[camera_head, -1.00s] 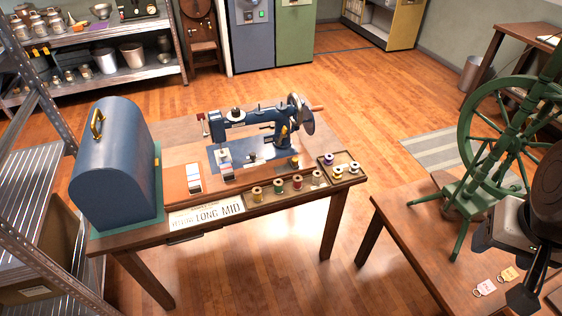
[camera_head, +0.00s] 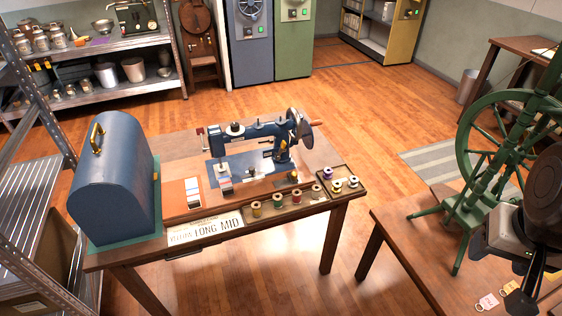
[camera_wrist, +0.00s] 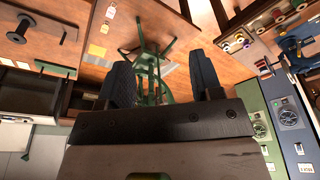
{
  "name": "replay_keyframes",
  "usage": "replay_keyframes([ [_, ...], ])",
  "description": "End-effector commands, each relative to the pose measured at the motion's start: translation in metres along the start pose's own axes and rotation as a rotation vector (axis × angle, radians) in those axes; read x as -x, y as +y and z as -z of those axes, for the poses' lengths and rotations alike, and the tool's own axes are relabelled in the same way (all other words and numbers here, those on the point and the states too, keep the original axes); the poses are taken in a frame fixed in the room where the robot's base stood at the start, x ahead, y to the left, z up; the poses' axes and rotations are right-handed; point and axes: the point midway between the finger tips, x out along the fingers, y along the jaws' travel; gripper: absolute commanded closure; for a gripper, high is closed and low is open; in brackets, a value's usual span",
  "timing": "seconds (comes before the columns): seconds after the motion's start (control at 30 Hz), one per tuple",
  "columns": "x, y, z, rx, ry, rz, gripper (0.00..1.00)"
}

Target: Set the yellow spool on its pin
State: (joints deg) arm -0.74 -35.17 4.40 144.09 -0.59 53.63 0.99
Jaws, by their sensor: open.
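Several small spools stand in a wooden strip along the front of the sewing table. The leftmost, a yellowish spool (camera_head: 257,209), looks like the yellow spool. Beside it are a green spool (camera_head: 277,201), a red spool (camera_head: 297,198) and a pale spool (camera_head: 316,192). A small tray (camera_head: 346,196) at the right holds a purple spool (camera_head: 328,174) and two pale or yellowish ones. Which pin belongs to the yellow spool is too small to tell. My gripper (camera_wrist: 160,72) is open and empty. In the head view it hangs at the far right, well away from the spools.
A blue sewing machine (camera_head: 250,140) stands behind the spools. A blue domed case (camera_head: 112,190) stands at the table's left. A green spinning wheel (camera_head: 470,170) and paper tags (camera_head: 487,302) are on the right table near my gripper. A floor gap separates the tables.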

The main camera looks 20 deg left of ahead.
Motion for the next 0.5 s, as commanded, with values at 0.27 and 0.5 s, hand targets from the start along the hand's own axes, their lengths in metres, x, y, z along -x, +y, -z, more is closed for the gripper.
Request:
replay_keyframes([
  [0.27, -0.012, -0.031, 0.044, 0.084, -0.027, 0.019, 0.41],
  [0.5, -0.031, -0.076, 0.089, 0.177, -0.054, 0.038, 0.41],
])
